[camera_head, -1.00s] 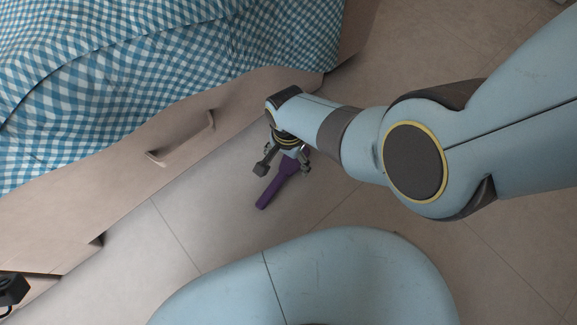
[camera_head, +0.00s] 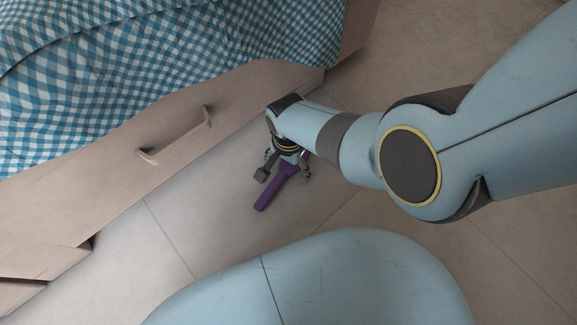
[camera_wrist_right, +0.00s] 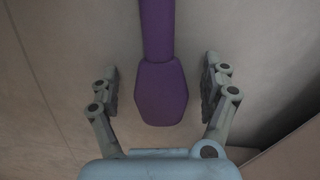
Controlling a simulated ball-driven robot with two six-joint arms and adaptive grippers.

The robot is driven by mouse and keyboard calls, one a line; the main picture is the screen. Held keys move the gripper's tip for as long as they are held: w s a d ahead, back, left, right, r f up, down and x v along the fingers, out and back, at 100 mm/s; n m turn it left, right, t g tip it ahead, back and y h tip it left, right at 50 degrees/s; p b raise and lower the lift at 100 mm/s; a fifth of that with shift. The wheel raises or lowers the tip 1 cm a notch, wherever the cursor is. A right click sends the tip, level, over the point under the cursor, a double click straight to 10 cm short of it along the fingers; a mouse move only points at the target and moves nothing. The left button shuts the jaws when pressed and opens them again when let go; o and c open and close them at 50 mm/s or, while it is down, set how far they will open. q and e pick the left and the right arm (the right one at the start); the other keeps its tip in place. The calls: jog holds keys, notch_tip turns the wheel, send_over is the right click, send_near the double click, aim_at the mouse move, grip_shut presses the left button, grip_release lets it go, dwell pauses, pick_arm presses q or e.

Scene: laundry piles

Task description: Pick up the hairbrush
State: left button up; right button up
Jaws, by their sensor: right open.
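The purple hairbrush (camera_head: 275,189) lies on the tiled floor beside the bed's drawer front. Its head end is partly hidden under my right gripper (camera_head: 283,175) in the head view. In the right wrist view the hairbrush (camera_wrist_right: 160,85) runs down from the top edge, with its wide head between the two fingers. My right gripper (camera_wrist_right: 160,90) is open, with a gap on each side of the head. I cannot tell exactly how high the fingers are above the floor. My left gripper is not in view.
A bed with a blue checked cover (camera_head: 150,70) and a wooden drawer front with a handle (camera_head: 175,138) stands close on the left of my right gripper. A drawer edge (camera_head: 40,262) juts out at lower left. Floor (camera_head: 345,235) lies clear around the hairbrush.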

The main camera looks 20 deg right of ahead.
jog(key=c, duration=1.3)
jog(key=shift+c, duration=0.2)
